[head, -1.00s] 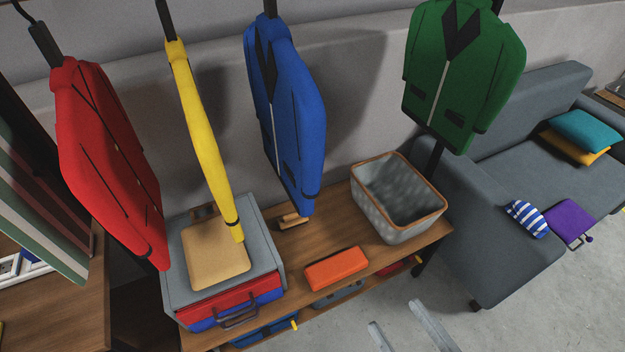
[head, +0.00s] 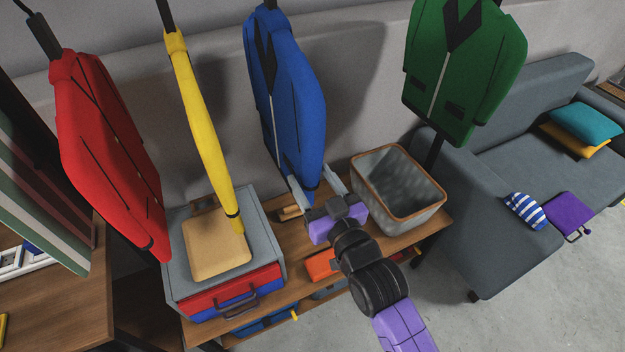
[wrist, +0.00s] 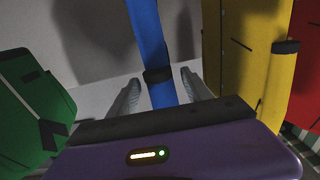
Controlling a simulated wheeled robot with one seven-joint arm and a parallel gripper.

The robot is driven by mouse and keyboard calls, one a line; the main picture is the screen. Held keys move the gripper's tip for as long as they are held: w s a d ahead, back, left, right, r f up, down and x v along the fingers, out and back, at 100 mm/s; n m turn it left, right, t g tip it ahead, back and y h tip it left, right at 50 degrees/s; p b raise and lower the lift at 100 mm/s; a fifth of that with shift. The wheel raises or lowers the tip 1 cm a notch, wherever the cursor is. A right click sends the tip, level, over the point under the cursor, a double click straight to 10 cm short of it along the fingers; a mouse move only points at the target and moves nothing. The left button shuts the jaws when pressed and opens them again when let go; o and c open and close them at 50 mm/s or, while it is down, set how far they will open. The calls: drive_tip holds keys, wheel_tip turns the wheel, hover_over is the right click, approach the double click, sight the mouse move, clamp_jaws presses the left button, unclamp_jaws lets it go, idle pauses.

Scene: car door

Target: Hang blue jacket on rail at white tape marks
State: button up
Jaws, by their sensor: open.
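The blue jacket (head: 290,95) hangs upright in the head view, between the yellow jacket and the green jacket. My gripper (head: 315,188) is open at its lower end, with the fingers pointing up towards it. In the wrist view the blue jacket's sleeve (wrist: 149,40), with a dark cuff, passes between the two spread fingers of my gripper (wrist: 159,88). There are visible gaps beside the sleeve, and the fingers do not close on it. The rail and the white tape marks are not visible in either view.
A yellow jacket (head: 200,120) and a red jacket (head: 108,150) hang to the left, a green jacket (head: 465,70) to the right. Below stand a bench with a grey basket (head: 400,205), an orange box (head: 320,264) and a grey case (head: 185,285). A grey sofa (head: 480,220) is at right.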

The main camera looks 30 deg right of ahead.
drive_tip(key=shift+w+f+p, duration=0.1)
drive_tip(key=shift+w+p, duration=0.5)
drive_tip(key=shift+w, duration=3.25)
clamp_jaws()
